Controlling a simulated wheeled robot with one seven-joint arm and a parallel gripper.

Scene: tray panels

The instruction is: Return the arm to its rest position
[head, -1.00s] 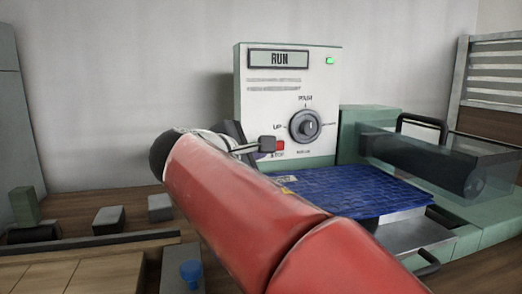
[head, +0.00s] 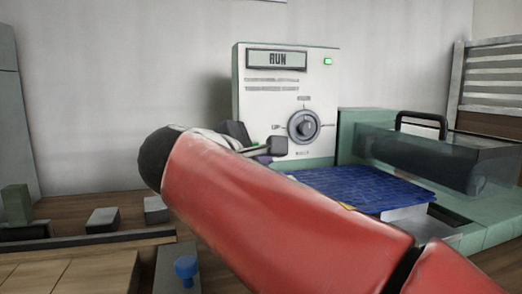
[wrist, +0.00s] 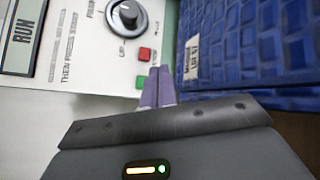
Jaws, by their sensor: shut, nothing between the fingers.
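My gripper shows in the wrist view (wrist: 157,88) as two purple fingers pressed together with nothing between them. It is in front of the control panel (head: 284,105), close to a red button (wrist: 145,54) and a green button (wrist: 141,82). I cannot tell whether it touches either. In the head view my red arm reaches in from the lower right. The gripper end hides the red button there. The panel display (head: 277,60) reads RUN and a green lamp (head: 328,62) is lit.
A blue textured panel (head: 365,188) lies just right of the gripper, on a metallic tray. A dark roller under a clear cover and a black handle (head: 421,122) stand further right. A blue knob (head: 187,268) and grey blocks (head: 102,220) are at the lower left. The back wall is bare.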

